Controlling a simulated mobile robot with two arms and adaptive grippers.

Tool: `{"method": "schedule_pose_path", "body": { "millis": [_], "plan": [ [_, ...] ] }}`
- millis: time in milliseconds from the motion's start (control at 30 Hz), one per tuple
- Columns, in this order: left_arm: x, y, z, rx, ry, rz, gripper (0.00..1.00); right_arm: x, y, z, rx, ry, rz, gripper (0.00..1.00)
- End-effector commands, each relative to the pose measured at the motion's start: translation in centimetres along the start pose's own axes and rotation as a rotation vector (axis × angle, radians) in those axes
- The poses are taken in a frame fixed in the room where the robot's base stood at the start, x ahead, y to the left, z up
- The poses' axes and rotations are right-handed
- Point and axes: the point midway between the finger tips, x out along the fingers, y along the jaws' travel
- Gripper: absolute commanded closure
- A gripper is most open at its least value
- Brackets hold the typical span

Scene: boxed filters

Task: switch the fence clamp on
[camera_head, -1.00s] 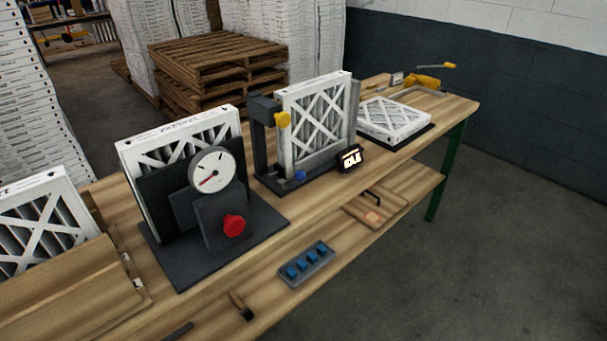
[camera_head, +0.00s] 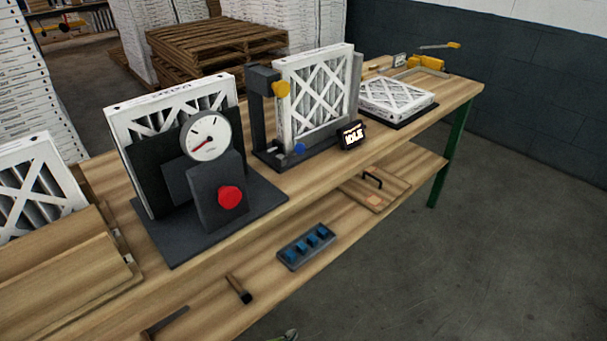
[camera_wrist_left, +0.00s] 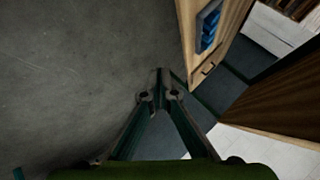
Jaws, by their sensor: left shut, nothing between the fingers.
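The fence fixture, a dark upright frame (camera_head: 262,125) holding a white-framed filter (camera_head: 318,95) on edge, stands at mid-bench in the head view. It has a yellow knob (camera_head: 281,89) high on its left side and a blue knob (camera_head: 299,148) low at the front. I cannot tell which part is the clamp's switch. A bit of my left gripper (camera_head: 290,335) shows at the bottom edge, well below and apart from the fixture. In the left wrist view, my left gripper (camera_wrist_left: 160,97) is shut and empty over the floor.
A gauge stand with a red knob (camera_head: 230,197) and another filter stands left of the fixture. A flat filter (camera_head: 396,98) lies to the right. The lower shelf holds a tray of blue pieces (camera_head: 306,246) and a handled board (camera_head: 374,191). Open floor lies in front.

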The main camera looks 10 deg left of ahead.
Motion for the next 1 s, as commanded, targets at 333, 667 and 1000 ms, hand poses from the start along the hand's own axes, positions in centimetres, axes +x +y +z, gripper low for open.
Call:
{"method": "schedule_pose_path", "body": {
  "millis": [333,667,1000],
  "plan": [
    [-5.1,-23.8,-16.1,0.578,0.127,-0.629,1.00,5.6,-0.1,0.5,0.000,0.000,0.000,0.60],
    [-13.2,-32.8,-20.7,0.805,0.032,-0.936,1.00,7.2,-0.1,0.7,0.000,0.000,0.000,0.60],
    [-13.6,-33.1,-20.8,0.814,0.027,-0.945,1.00,7.1,-0.1,0.7,0.000,0.000,0.000,0.60]
  ]
}}
